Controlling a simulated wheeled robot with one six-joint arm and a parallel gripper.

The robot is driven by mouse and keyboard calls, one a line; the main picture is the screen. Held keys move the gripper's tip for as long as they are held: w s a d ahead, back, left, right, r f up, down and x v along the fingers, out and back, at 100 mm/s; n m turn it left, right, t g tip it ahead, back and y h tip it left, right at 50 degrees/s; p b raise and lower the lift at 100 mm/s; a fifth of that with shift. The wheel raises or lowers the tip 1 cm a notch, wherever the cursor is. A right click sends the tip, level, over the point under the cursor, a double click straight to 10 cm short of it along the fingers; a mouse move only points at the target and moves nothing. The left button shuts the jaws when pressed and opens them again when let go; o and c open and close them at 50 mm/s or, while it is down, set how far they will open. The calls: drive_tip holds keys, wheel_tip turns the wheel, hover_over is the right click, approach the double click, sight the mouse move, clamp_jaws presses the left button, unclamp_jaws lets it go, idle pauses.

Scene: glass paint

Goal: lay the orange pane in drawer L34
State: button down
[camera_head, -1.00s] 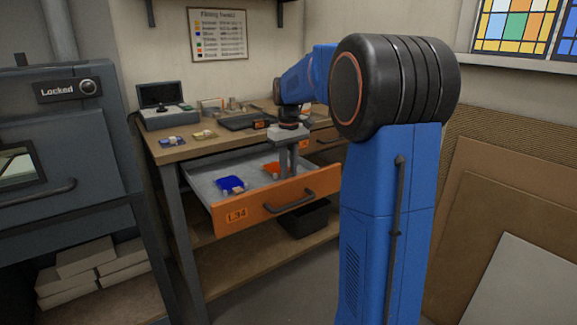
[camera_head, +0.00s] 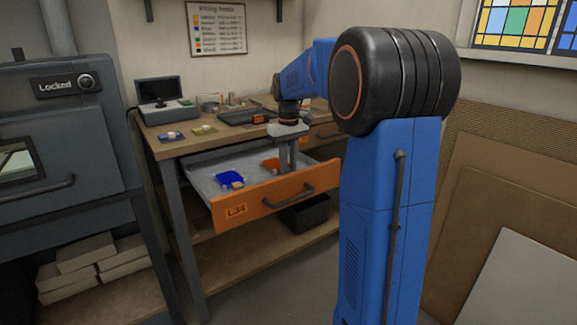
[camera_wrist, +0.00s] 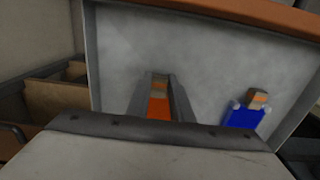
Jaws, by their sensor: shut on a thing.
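The open drawer L34 (camera_head: 275,198) has an orange front and a grey tray, and its label reads L34. My gripper (camera_head: 287,170) reaches down into the drawer just behind its front. In the wrist view my gripper (camera_wrist: 160,98) is shut on the small light block on the orange pane (camera_wrist: 158,108). In the head view the orange pane (camera_head: 270,164) shows left of the fingers, partly hidden by them. It is inside the drawer walls, low over the floor; I cannot tell if it touches. A blue pane (camera_head: 229,178) with a similar block lies in the same drawer.
The workbench (camera_head: 180,149) above holds a small monitor (camera_head: 158,92), two small panes and a dark tray. A black bin (camera_head: 305,215) stands on the shelf below. A grey cabinet marked Locked (camera_head: 60,125) is at left. Boards (camera_head: 510,200) lean at right.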

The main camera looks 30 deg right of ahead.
drive_tip(key=c, duration=1.5)
unclamp_jaws()
drive_tip(key=shift+r, duration=0.15)
drive_tip(key=shift+r, duration=3.4)
